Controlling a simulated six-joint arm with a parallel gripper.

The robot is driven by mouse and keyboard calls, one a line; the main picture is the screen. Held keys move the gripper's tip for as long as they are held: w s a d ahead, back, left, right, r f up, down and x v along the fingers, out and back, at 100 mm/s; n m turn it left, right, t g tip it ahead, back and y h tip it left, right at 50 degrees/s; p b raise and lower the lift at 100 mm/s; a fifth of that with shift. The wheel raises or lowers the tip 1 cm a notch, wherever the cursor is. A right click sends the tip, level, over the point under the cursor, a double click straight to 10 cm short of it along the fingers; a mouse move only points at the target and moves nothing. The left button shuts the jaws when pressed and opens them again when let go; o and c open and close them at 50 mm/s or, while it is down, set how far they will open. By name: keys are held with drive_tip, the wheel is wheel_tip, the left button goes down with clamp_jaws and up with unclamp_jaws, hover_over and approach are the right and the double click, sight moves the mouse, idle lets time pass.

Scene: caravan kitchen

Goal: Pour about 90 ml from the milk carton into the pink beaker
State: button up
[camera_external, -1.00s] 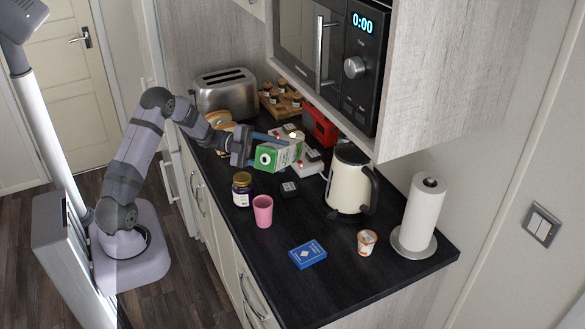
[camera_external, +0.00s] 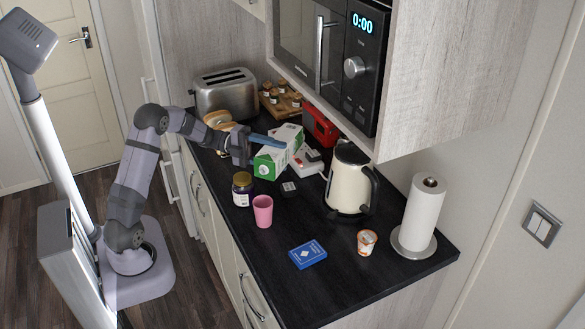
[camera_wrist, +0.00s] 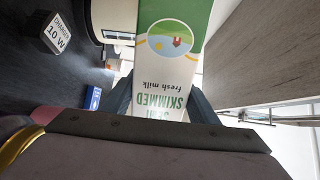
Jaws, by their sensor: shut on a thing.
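The green and white milk carton (camera_external: 277,157) is in my gripper (camera_external: 262,148), tilted over on its side above the back half of the counter. In the wrist view the carton (camera_wrist: 168,75) sits between my two fingers (camera_wrist: 162,100), its printed face towards the camera. My gripper is shut on it. The carton's spout and any liquid cannot be made out. The pink beaker (camera_external: 263,211) stands upright on the counter near its front edge, in front of the carton and apart from it. Its inside is too small to read.
A dark jar (camera_external: 242,189) stands beside the beaker. A small black block (camera_external: 289,188), a cream kettle (camera_external: 349,182), a blue card box (camera_external: 307,254), a yoghurt pot (camera_external: 367,241) and a paper roll (camera_external: 422,214) are around. A red box (camera_external: 320,126) stands behind the carton.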

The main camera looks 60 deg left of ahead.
drive_tip(key=shift+s+d+m+b, duration=0.1)
drive_tip(key=shift+m+b, duration=0.7)
drive_tip(key=shift+b, duration=1)
drive_tip(key=shift+w+a+b, duration=0.4)
drive_tip(key=shift+w+a, duration=0.5)
drive_tip(key=shift+w+a+m, duration=0.1)
drive_tip(key=shift+w+m, duration=0.05)
drive_tip(key=shift+m, duration=0.15)
drive_tip(key=shift+b, duration=0.65)
idle(0.7)
